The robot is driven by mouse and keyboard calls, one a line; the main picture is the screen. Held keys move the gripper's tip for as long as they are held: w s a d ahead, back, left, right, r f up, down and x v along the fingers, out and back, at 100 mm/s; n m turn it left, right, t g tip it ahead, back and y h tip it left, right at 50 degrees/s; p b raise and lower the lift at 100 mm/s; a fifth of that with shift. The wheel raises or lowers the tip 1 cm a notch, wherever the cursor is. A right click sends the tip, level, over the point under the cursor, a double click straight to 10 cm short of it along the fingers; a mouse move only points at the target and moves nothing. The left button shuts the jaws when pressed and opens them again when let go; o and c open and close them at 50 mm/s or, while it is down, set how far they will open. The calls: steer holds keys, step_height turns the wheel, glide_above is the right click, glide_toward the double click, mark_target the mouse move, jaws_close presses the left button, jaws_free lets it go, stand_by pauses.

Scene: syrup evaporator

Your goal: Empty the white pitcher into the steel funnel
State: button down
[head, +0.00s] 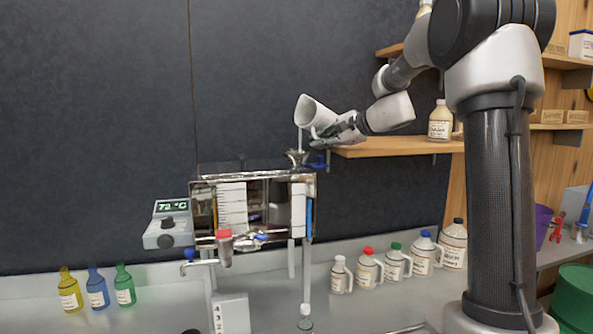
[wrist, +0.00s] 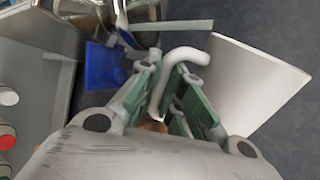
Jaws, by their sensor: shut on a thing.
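The white pitcher (head: 318,113) is held tipped over in the head view, its open mouth facing left. A thin pale stream (head: 299,140) runs down from its lip toward the steel funnel (head: 296,158), which stands on top of the evaporator. My gripper (head: 324,133) is shut on the pitcher's handle. In the wrist view the green-padded fingers (wrist: 165,85) close around the white curved handle (wrist: 184,58), and the pitcher's body (wrist: 250,85) extends to the right. How much liquid is left inside is hidden.
The steel evaporator (head: 268,206) with a 72 °C display (head: 170,208) stands below. Several capped jugs (head: 395,262) line the counter to the right, and three coloured bottles (head: 97,287) stand left. A wooden shelf (head: 395,146) lies just right of and below my gripper.

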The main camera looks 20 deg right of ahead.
steer(key=shift+p, duration=0.5)
steer(key=shift+s+a+n+h, duration=0.2)
steer(key=shift+n+h, duration=0.2)
steer(key=shift+n, duration=0.2)
stand_by(1.7)
steer(key=shift+w+d+r+n+t+h, duration=0.1)
steer(key=shift+w+d+n+t+h, duration=0.1)
steer(key=shift+n+t+h, duration=0.3)
stand_by(1.5)
steer(key=shift+f+n, duration=0.3)
steer(key=shift+f, duration=0.1)
